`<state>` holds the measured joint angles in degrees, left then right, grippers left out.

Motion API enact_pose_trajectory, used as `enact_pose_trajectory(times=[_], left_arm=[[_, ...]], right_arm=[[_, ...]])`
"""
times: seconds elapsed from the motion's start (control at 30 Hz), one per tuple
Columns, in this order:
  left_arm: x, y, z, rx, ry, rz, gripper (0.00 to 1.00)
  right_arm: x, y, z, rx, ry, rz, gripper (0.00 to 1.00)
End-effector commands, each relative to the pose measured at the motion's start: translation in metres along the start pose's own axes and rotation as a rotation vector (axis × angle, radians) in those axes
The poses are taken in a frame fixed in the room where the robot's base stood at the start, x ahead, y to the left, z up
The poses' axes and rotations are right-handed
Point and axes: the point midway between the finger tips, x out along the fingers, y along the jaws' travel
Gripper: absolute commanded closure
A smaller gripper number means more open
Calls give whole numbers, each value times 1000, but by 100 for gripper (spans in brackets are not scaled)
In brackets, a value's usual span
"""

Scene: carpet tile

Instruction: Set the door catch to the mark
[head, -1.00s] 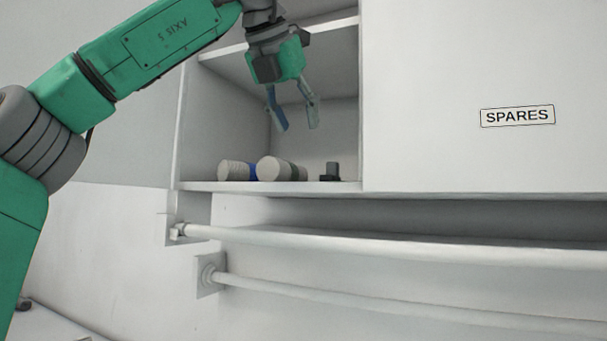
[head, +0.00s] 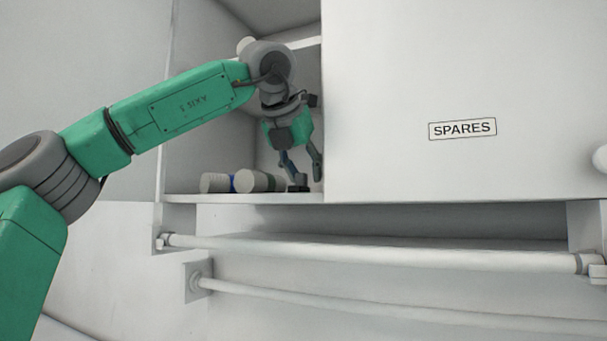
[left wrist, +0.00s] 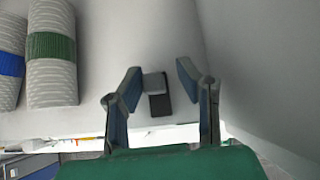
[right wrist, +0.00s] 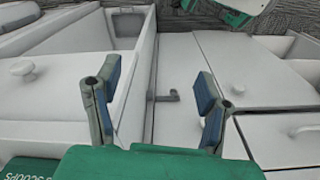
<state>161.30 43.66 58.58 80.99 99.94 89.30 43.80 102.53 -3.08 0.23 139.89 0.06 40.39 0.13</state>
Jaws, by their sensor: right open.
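My left gripper (head: 306,176) is inside the open compartment of the white cabinet, pointing down. In the left wrist view its fingers (left wrist: 158,76) are open. A small dark block with a grey top (left wrist: 159,104) shows between them, with gaps at both sides; I cannot tell for sure that it is the door catch. In the head view this block (head: 297,188) is partly hidden behind the fingers. My right gripper (right wrist: 157,74) is open and empty, and shows only in its own wrist view. Beyond it is a small grey L-shaped piece (right wrist: 166,97) on a white surface. No mark is clearly visible.
Two ribbed rolls, one blue-banded (left wrist: 10,62) and one green-banded (left wrist: 52,50), lie left of the left gripper. The panel with the SPARES label (head: 462,128) closes off the compartment's right side. Two white rails (head: 380,252) run below. White knobs (right wrist: 22,67) show in the right wrist view.

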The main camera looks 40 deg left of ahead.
Motion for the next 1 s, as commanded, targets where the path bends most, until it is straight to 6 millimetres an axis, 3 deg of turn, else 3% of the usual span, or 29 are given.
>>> enact_pose_trajectory(times=[0.27, 0.5, 0.77, 0.8, 0.83, 1.0], left_arm=[[9, 3, 2, 3, 3, -22, 100], [-2, 3, -16, 2, 10, -13, 100], [0, 5, -15, 3, 18, -14, 100], [0, 5, -15, 3, 19, -14, 72], [0, 5, -15, 2, 18, -14, 62], [-4, 6, -14, 0, 10, -16, 62]], right_arm=[[0, -1, 0, -1, 0, -1, 37], [16, 0, 0, -1, 1, -1, 37], [14, 0, 1, -1, 0, 0, 37], [14, 0, 0, -1, 1, 0, 37], [14, 0, 0, -1, 1, 0, 37], [14, 0, 0, -1, 1, -1, 37]])
